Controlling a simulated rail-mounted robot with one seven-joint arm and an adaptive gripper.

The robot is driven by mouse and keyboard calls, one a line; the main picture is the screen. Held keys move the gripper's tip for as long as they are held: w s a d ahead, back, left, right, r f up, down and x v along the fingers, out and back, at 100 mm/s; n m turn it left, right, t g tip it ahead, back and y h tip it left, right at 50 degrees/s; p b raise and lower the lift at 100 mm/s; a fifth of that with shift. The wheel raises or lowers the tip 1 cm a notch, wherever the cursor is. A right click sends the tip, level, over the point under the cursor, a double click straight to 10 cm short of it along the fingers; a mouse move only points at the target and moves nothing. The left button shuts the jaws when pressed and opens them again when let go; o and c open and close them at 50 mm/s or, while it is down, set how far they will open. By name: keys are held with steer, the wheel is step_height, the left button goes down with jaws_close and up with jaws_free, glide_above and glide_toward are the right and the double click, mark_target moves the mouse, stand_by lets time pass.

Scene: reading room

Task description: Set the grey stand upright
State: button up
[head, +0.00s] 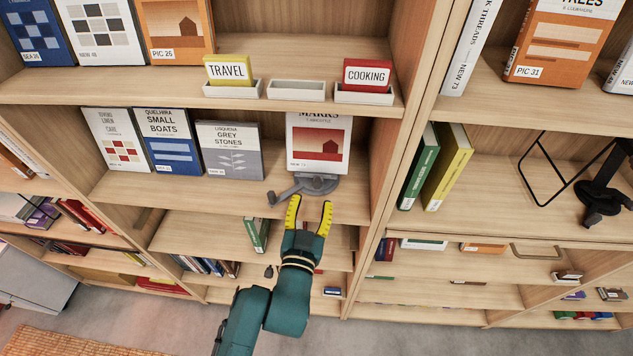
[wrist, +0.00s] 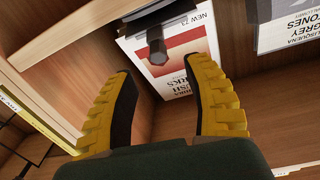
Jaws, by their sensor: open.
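The grey stand (head: 318,184) lies tipped over on the middle shelf, in front of a white and red book (head: 319,145). A thin part of it reaches left towards the shelf's front edge. In the wrist view the stand (wrist: 157,48) shows as a dark rod with its end towards me and a wider grey piece behind it. My gripper (head: 309,212) has yellow fingers, spread open and empty, just in front of the shelf edge below the stand. In the wrist view the rod end appears between and beyond the fingertips (wrist: 160,70); they look apart from it.
The Grey Stones book (head: 230,150) and other books stand left of the stand. An upright divider (head: 385,160) closes the bay on the right. Label holders marked Travel (head: 228,71) and Cooking (head: 367,76) sit on the shelf above. Bare shelf lies left of the stand.

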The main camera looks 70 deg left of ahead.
mark_target(317, 187)
steer(key=x, duration=0.6)
steer(key=shift+w+a, duration=0.1)
steer(key=shift+c, duration=0.2)
